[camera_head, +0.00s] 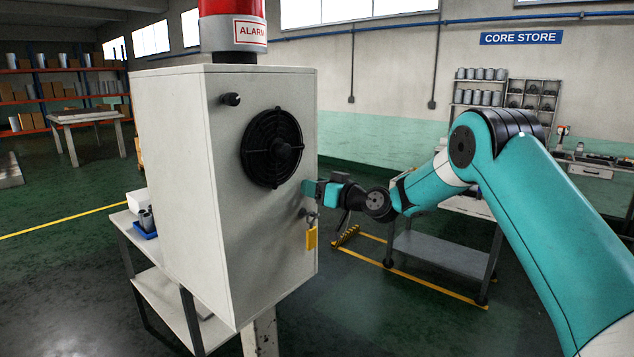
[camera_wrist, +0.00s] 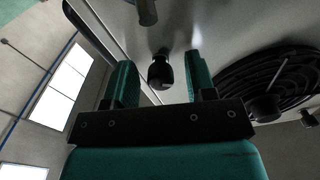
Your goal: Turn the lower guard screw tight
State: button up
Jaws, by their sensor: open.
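The lower guard screw, a black knob (camera_wrist: 160,73), shows in the wrist view between my two teal fingers, with a gap on each side. My gripper (camera_wrist: 160,68) is open around or just short of it; the depth is hard to tell. In the head view my gripper (camera_head: 311,188) is at the cabinet's front face, right of and below the round black fan guard (camera_head: 262,135). The lower screw cannot be made out there. The guard also fills the right of the wrist view (camera_wrist: 285,75). Another black screw (camera_head: 232,99) sticks out at the guard's upper left.
The white cabinet (camera_head: 172,165) carries a red alarm lamp (camera_head: 232,35) on top. A yellow padlock (camera_head: 311,238) hangs from a hasp just below my gripper. A grey-topped table (camera_head: 440,250) stands behind my arm. The floor in front of the cabinet is clear.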

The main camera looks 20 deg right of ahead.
jog(key=c, duration=0.9)
jog(key=shift+c, duration=0.2)
